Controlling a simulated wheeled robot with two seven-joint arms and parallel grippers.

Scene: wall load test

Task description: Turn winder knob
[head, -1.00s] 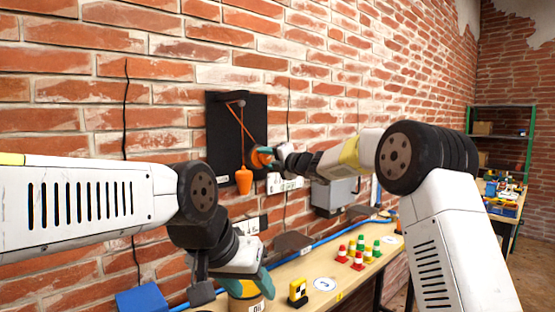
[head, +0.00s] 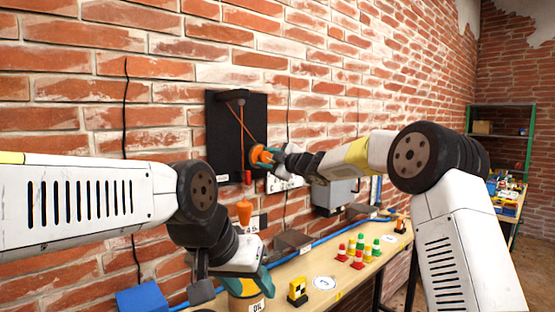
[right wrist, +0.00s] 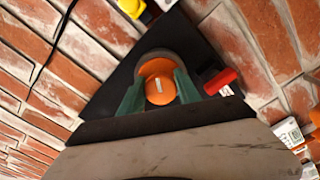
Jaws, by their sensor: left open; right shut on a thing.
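The winder is a black panel (head: 228,110) on the brick wall with an orange knob (head: 256,155) at its right side. An orange cord runs from the knob up to a pulley at the panel's top and down to an orange weight (head: 244,212), which hangs below the panel's lower edge. My right gripper (head: 268,157) is shut on the knob. In the right wrist view the knob (right wrist: 160,88) sits between the two teal fingers, its white mark near upright. My left gripper (head: 247,284) is open at a tin (head: 246,302) on the bench; I cannot tell whether it touches.
A red block (right wrist: 220,82) shows beside the knob in the right wrist view. A blue box (head: 142,299) is at lower left. A grey box (head: 333,195) is on the wall.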

